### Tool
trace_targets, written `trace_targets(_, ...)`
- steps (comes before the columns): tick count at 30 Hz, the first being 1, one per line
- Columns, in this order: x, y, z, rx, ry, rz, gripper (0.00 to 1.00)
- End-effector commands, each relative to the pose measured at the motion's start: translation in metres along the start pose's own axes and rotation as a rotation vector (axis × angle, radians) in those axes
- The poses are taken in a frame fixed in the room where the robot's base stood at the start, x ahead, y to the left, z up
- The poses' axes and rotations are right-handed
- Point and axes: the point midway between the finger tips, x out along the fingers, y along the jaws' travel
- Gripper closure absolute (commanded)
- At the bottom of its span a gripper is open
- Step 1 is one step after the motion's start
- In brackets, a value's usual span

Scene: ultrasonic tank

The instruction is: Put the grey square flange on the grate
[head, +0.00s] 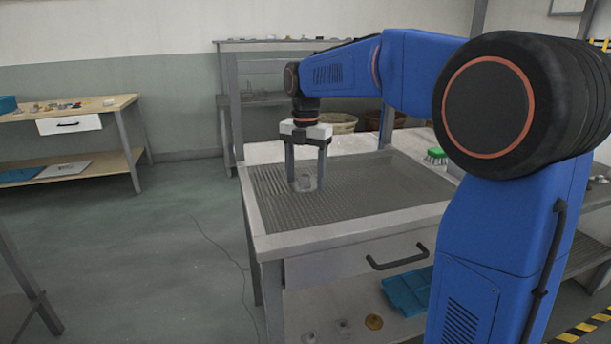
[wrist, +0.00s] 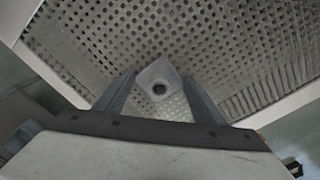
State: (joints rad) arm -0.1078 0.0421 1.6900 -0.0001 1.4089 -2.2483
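The grey square flange (head: 306,184) is a small pale grey piece with a round hole in its raised middle. It appears to rest on the grate (head: 380,180), the dark perforated panel set into the bench top. My gripper (head: 306,181) points down over the grate with its two fingers apart, one on each side of the flange. In the wrist view the flange (wrist: 158,78) lies between the tips of my gripper (wrist: 160,80), over the grate's holes (wrist: 240,50). The fingers look open, with no clear contact on the flange.
A brush with green on it (head: 436,155) lies at the grate's right. Under the bench, a blue tray (head: 408,290) and several small parts, one brownish (head: 373,322), are on the lower shelf. A wooden table (head: 70,112) stands at left. Most of the grate is clear.

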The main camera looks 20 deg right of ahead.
Motion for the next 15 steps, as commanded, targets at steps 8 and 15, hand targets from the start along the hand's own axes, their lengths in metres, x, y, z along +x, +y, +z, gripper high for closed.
trace_targets(8,-0.0001,0.0,0.0,0.0,0.0,0.0,0.19)
trace_targets(15,-0.009,0.0002,0.0002,0.0,0.0,0.0,0.19)
